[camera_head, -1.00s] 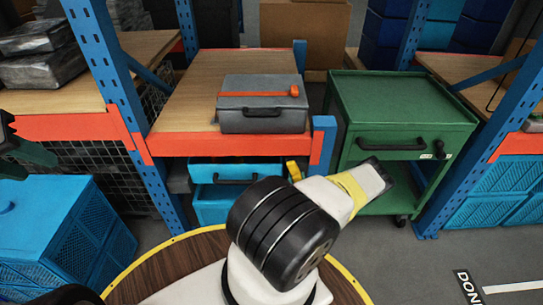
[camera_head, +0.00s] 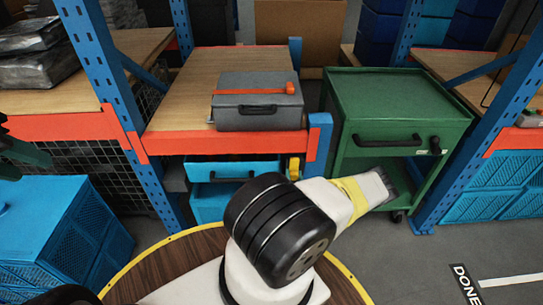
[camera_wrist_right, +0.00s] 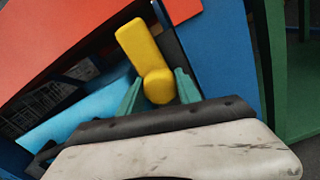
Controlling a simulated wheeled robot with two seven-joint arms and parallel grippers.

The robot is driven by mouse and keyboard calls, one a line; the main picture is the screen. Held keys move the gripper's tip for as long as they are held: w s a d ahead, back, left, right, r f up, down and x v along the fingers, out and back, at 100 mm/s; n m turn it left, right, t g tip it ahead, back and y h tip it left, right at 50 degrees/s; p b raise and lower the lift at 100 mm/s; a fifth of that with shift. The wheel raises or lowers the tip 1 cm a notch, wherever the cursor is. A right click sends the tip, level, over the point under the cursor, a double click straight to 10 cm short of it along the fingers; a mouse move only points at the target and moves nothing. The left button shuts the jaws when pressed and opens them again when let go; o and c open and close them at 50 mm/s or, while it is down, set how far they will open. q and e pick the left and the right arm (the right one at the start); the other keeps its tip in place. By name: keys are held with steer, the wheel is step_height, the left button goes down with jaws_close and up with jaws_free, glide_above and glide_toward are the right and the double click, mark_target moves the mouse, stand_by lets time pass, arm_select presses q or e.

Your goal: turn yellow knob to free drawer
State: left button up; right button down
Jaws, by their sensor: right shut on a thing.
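The yellow knob (camera_head: 294,166) sits at the right of the blue drawer unit (camera_head: 206,207), under the orange shelf edge. In the right wrist view the yellow knob (camera_wrist_right: 142,48) is a short bar with a rounded end. The teal fingers of my right gripper (camera_wrist_right: 157,84) stand on both sides of that rounded end and are shut on it. My right gripper is hidden behind my arm in the head view. The blue drawer (camera_head: 232,169) has a black handle. My left gripper (camera_head: 18,155) shows only partly at the left edge, away from the knob; its jaws are unclear.
A grey case (camera_head: 259,105) with an orange bar lies on the wooden shelf above. A blue post (camera_head: 318,148) stands just right of the knob. A green cart (camera_head: 401,107) stands further right, and a blue crate (camera_head: 65,230) at the left.

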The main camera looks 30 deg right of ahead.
steer(key=shift+a+f, duration=0.1)
steer(key=c, duration=0.8)
jaws_free()
steer(key=shift+c, duration=0.2)
steer(key=v, duration=0.7)
steer(key=shift+s, duration=0.4)
steer(key=shift+a, duration=0.15)
